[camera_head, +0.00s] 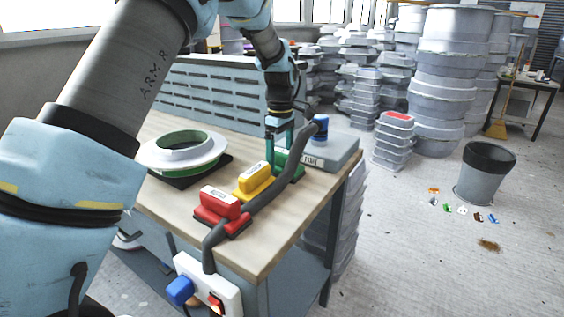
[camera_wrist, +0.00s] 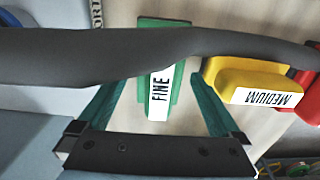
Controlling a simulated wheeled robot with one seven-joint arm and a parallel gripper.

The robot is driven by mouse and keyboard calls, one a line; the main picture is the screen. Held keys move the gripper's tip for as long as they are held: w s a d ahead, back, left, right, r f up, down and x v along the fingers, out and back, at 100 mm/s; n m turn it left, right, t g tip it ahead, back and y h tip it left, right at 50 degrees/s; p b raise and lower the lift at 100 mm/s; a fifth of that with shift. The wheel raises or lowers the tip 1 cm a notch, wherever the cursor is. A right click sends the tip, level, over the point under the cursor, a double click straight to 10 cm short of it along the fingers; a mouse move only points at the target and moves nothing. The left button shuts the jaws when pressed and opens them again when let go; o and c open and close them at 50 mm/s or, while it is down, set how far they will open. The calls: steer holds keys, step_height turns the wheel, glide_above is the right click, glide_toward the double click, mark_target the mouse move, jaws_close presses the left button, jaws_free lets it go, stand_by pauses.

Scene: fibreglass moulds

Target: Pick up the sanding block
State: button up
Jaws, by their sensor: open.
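Three sanding blocks stand in a row on the bench. The green block (camera_head: 292,166) is farthest and reads "FINE" in the wrist view (camera_wrist: 160,88). The yellow block (camera_head: 253,181) is in the middle and reads "MEDIUM" in the wrist view (camera_wrist: 258,84). The red block (camera_head: 220,205) is nearest; its edge shows in the wrist view (camera_wrist: 307,92). My gripper (camera_head: 280,140) is open above the green block. In the wrist view its teal fingers (camera_wrist: 158,92) lie on either side of that block, holding nothing. A dark hose hides part of the green block.
The dark grey hose (camera_head: 263,196) arcs past the blocks and crosses the wrist view (camera_wrist: 80,56) close to my fingers. A grey case (camera_head: 337,154) stands behind the green block. A white ring mould (camera_head: 153,152) sits left on the bench (camera_head: 266,250). A bin (camera_head: 483,180) stands on the floor.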

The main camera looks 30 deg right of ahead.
steer(key=shift+f, duration=1.05)
steer(key=c, duration=1.3)
